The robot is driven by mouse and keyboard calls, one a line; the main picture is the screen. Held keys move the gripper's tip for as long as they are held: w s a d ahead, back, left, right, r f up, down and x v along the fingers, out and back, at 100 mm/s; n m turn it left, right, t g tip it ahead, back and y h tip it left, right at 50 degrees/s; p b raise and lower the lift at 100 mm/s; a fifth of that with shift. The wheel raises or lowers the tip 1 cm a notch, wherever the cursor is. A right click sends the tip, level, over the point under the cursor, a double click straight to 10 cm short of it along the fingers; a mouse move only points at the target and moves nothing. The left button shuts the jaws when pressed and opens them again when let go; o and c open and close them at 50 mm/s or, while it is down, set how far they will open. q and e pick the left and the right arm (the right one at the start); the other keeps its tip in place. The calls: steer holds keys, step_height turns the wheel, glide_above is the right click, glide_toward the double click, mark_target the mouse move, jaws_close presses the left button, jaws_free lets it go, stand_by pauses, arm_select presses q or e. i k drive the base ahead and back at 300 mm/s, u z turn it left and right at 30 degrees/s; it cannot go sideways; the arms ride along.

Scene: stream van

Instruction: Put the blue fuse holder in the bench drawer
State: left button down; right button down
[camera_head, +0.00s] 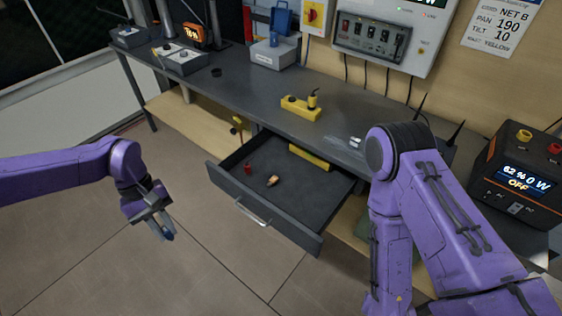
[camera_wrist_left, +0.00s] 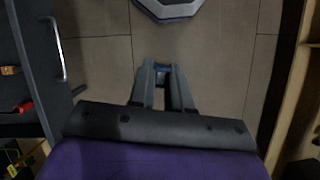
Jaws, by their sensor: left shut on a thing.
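My left gripper (camera_head: 168,230) is shut and hangs over the floor, to the left of the drawer and apart from it. In the left wrist view, its fingers (camera_wrist_left: 163,76) close on a small dark blue piece, the blue fuse holder (camera_wrist_left: 161,74), mostly hidden between them. The bench drawer (camera_head: 230,187) is pulled open, with a metal handle (camera_head: 252,213) on its front. A small red item (camera_head: 247,168) and an orange-brown item (camera_head: 272,181) lie inside. The drawer also shows at the left of the left wrist view (camera_wrist_left: 38,62). My right gripper is out of view.
A yellow block (camera_head: 308,158) is at the drawer's back. On the bench (camera_head: 235,95) stand a yellow strip (camera_head: 301,108), a grey box (camera_head: 275,53) and switch boxes. An orange-black power unit (camera_head: 520,175) stands at right. My right arm is right of the drawer. Floor left of the drawer is clear.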

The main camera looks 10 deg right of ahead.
mark_target(290, 201)
steer(key=z, duration=0.45)
steer(key=i, duration=0.85)
steer(key=z, duration=0.55)
